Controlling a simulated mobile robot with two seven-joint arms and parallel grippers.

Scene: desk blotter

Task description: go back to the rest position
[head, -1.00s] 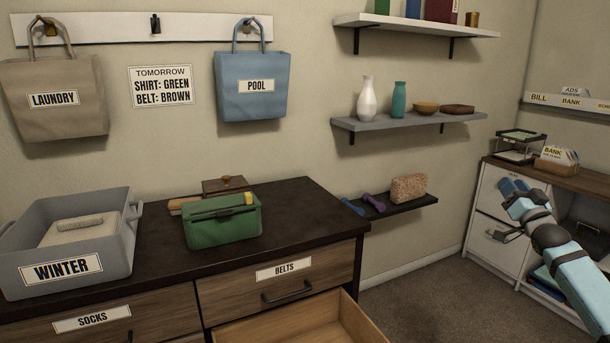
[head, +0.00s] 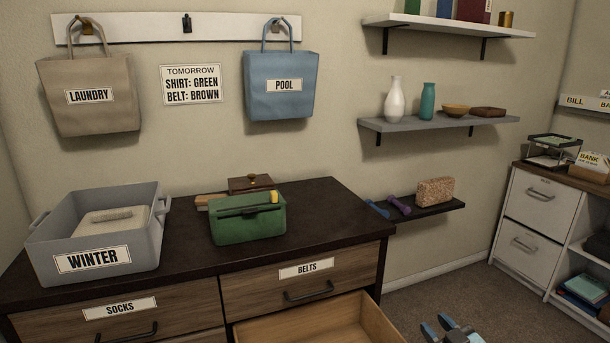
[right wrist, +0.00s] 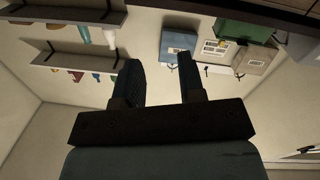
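Most of the right arm is below the head picture. My left gripper is in neither view.
The dresser (head: 330,215) carries a grey WINTER bin (head: 146,250), a green box (head: 247,222) and a brown box (head: 240,184). Wall shelves (head: 440,122) hang to the right. A white cabinet (head: 538,210) stands far right. Carpet (head: 440,298) between is clear.

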